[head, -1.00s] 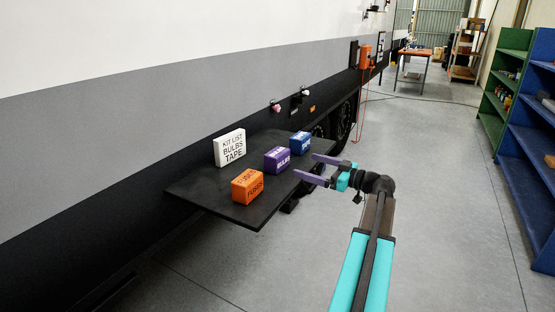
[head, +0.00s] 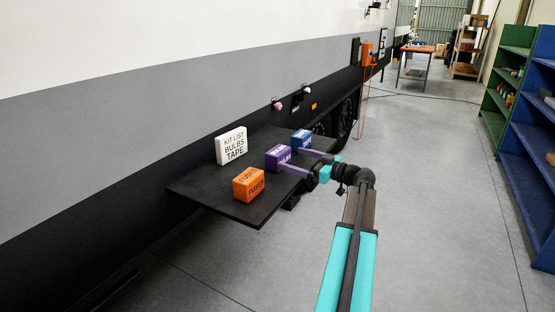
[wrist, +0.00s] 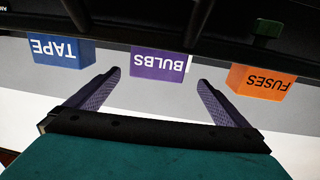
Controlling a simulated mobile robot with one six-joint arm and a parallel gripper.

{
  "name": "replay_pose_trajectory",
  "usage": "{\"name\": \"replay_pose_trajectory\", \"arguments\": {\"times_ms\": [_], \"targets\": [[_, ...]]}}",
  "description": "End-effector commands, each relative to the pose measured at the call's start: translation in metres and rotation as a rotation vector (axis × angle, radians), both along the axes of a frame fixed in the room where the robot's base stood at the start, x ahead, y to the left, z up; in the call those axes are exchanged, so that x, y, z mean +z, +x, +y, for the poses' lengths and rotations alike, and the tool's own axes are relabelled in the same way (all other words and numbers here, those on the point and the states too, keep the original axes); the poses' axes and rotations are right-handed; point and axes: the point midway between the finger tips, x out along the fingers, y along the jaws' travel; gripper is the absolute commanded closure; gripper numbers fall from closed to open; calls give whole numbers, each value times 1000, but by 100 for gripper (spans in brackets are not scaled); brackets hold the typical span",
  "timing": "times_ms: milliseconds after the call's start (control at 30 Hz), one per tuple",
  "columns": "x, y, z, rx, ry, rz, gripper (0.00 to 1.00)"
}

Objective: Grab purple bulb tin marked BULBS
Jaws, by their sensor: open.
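The purple tin marked BULBS (head: 278,157) sits on the black shelf (head: 225,192) between the blue tin and the orange tin. It also shows in the wrist view (wrist: 158,64), label upside down, centred ahead of the fingers. My gripper (head: 298,161) is open, its purple fingers pointing at the tin from the right side. In the wrist view my gripper (wrist: 158,92) has one finger toward each side of the tin, with a gap between fingertips and tin. In the head view the near fingertip partly overlaps the tin's label.
An orange FUSES tin (head: 248,184) and a blue TAPE tin (head: 301,139) flank it on the shelf; the blue one shows in the wrist view (wrist: 60,52). A white KIT LIST sign (head: 231,146) reading BULBS, TAPE stands behind. Open floor lies to the right.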

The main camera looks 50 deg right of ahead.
Motion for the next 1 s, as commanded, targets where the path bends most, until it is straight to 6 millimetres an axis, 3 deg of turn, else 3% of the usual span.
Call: {"name": "replay_pose_trajectory", "arguments": {"times_ms": [200,733,1000], "targets": [[0,23,4,0,0,0,0],[0,31,4,0,0,0,0],[-1,60,4,1,1,0,0]]}}
